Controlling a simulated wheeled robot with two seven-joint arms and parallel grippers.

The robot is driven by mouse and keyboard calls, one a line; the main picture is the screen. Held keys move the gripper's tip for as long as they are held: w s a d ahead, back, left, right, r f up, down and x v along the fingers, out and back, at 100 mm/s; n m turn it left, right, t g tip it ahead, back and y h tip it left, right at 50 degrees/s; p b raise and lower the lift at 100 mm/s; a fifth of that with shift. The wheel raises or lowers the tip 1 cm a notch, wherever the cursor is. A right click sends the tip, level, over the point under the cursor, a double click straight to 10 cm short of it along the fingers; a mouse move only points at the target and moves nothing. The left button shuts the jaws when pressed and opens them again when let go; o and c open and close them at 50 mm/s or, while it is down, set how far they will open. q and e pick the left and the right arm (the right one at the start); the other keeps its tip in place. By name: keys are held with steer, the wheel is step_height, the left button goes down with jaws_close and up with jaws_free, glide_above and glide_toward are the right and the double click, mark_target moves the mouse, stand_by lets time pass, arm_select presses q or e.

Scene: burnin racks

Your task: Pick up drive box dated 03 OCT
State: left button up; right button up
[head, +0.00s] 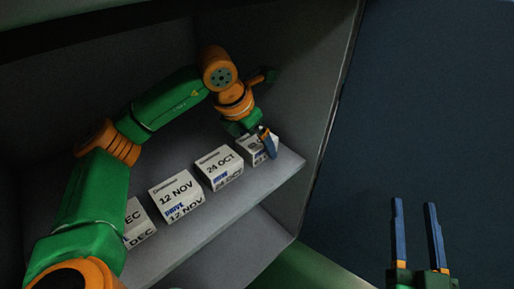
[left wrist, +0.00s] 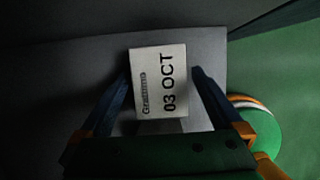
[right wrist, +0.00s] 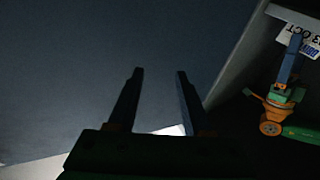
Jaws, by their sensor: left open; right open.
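The white drive box dated 03 OCT (left wrist: 160,82) sits at the right end of the row on the shelf. In the head view this box (head: 254,151) is partly hidden behind my left gripper (head: 267,143). In the left wrist view my left gripper (left wrist: 160,92) is open, with one finger on each side of the box; I cannot tell whether they touch it. The box also shows at the top right of the right wrist view (right wrist: 296,36). My right gripper (head: 414,218) is open and empty, out to the right of the shelf.
Boxes dated 24 OCT (head: 219,168) and 12 NOV (head: 176,196) stand in the row to the left, with a DEC box (head: 138,224) partly hidden by my left arm. The shelf (head: 288,163) has a side wall (head: 318,115) close on the right.

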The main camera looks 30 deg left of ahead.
arm_select(q)
steer(key=shift+w+f, duration=0.15)
steer(key=shift+f, duration=0.25)
steer(key=c, duration=1.4)
arm_select(e)
steer(key=shift+s+a+r+t+y, duration=0.1)
steer(key=shift+s+r+t+y, duration=0.15)
steer(key=shift+r, duration=0.3)
steer(key=shift+s+a+r+t+y, duration=0.1)
steer(key=shift+r+t, duration=0.25)
steer(key=shift+r, duration=0.2)
steer(key=shift+d, duration=0.1)
